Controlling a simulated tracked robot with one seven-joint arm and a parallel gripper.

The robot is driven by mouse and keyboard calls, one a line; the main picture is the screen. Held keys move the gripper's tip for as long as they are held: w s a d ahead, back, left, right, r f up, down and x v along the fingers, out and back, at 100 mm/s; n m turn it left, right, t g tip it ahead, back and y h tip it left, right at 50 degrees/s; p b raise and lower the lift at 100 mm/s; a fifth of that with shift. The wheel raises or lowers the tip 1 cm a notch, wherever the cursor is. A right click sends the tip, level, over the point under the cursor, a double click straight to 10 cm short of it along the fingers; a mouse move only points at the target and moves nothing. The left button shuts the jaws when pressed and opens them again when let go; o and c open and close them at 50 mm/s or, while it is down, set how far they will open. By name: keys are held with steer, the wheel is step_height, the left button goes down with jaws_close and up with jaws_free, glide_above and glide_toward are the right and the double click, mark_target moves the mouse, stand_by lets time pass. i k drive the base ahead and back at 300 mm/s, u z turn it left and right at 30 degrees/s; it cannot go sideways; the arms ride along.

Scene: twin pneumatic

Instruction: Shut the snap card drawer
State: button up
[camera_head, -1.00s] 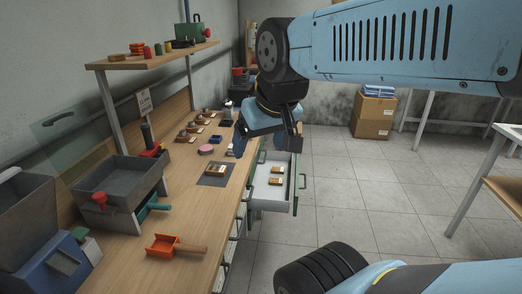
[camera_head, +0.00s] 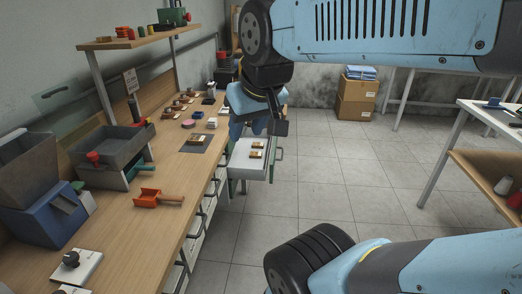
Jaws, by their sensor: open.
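The snap card drawer (camera_head: 240,171) stands pulled out from the right side of the workbench (camera_head: 170,222). It is a white tray with a green front (camera_head: 272,166) and a handle (camera_head: 280,154). Small brown and cream cards (camera_head: 256,154) lie inside. My gripper (camera_head: 259,127) is open, hanging over the far end of the drawer and covering part of it. Whether it touches the drawer front or handle cannot be told.
On the bench are a dark mat (camera_head: 194,144) with a card, an orange scoop (camera_head: 157,198), a grey bin (camera_head: 113,153) and a blue machine (camera_head: 48,215). More drawer handles line the bench edge. The tiled floor (camera_head: 330,180) to the right is clear.

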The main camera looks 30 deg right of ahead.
mark_target(240, 165)
steer(key=z, duration=0.95)
steer(key=i, duration=0.1)
steer(key=u, duration=2.45)
steer(key=k, duration=1.45)
steer(key=z, duration=1.7)
steer(key=i, duration=1.3)
steer(key=z, duration=0.1)
